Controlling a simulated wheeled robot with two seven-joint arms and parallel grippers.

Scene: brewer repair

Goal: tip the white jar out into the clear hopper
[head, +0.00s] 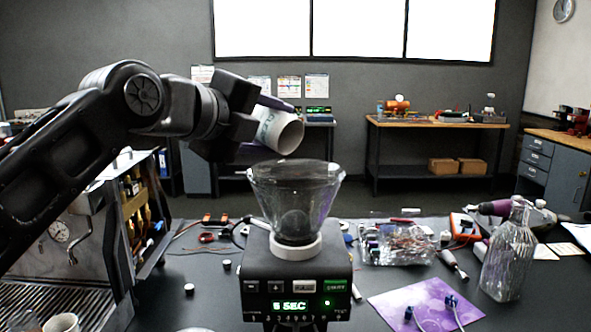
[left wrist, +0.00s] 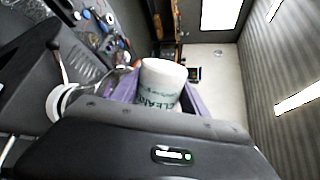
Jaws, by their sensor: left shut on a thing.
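The white jar (head: 285,132) is held in the air by my left gripper (head: 268,127), which is shut on its sides. The jar is tilted, with its mouth turned right and somewhat downward. In the left wrist view the jar (left wrist: 163,76) sits between the purple fingers (left wrist: 163,98), with green lettering on its side. The clear hopper (head: 295,200) stands upright on the black grinder, below the jar and apart from it. The jar's mouth is above the hopper's rim. I see nothing falling from it, and its contents are hidden. My right gripper is not in view.
The black grinder (head: 298,277) has a lit green display. An espresso machine (head: 65,245) stands at the left. Small loose parts are scattered across the bench.

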